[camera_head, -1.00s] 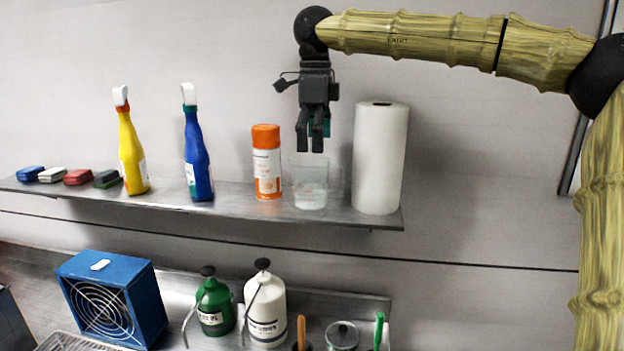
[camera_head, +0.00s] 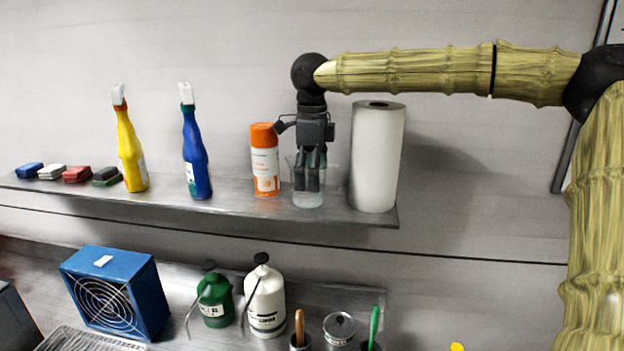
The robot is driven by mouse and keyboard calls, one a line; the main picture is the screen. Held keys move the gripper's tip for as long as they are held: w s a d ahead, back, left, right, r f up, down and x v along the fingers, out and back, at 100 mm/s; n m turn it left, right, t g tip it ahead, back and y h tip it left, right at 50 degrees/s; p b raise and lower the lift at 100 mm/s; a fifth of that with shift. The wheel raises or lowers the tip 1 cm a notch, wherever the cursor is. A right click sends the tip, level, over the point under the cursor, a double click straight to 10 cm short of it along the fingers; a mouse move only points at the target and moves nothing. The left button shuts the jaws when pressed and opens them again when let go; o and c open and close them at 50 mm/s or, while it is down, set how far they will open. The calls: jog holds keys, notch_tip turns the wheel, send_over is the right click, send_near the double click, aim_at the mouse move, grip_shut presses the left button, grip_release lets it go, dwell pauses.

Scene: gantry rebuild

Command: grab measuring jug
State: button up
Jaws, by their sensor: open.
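The measuring jug (camera_head: 308,199) is a clear, see-through vessel standing upright on the upper shelf, between an orange-and-white can and a white paper roll. My gripper (camera_head: 308,187) points straight down at the jug, with its fingers overlapping the jug's upper and middle part in the picture. The gripper is open. I cannot tell whether the fingers are inside the jug, around its wall or in front of it. The jug's upper part is largely hidden by the fingers.
On the shelf (camera_head: 235,203), the orange-capped can (camera_head: 265,165) stands close left and the paper roll (camera_head: 377,158) close right. A blue bottle (camera_head: 196,153), a yellow bottle (camera_head: 131,150) and several sponges stand further left. Oil cans and a blue fan box (camera_head: 117,292) are below.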

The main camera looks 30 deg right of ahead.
jog(key=c, duration=1.2)
jog(key=shift+c, duration=0.2)
jog(key=shift+r, duration=0.2)
jog(key=shift+r+b, duration=1.1)
jog(key=shift+r, duration=0.3)
jog(key=s+a+r+b, duration=0.1)
jog(key=s+a+b, duration=0.2)
jog(key=s, duration=1.2)
jog(key=shift+s+r+b, duration=0.25)
jog(key=shift+r+b, duration=0.15)
jog(key=shift+b, duration=1.1)
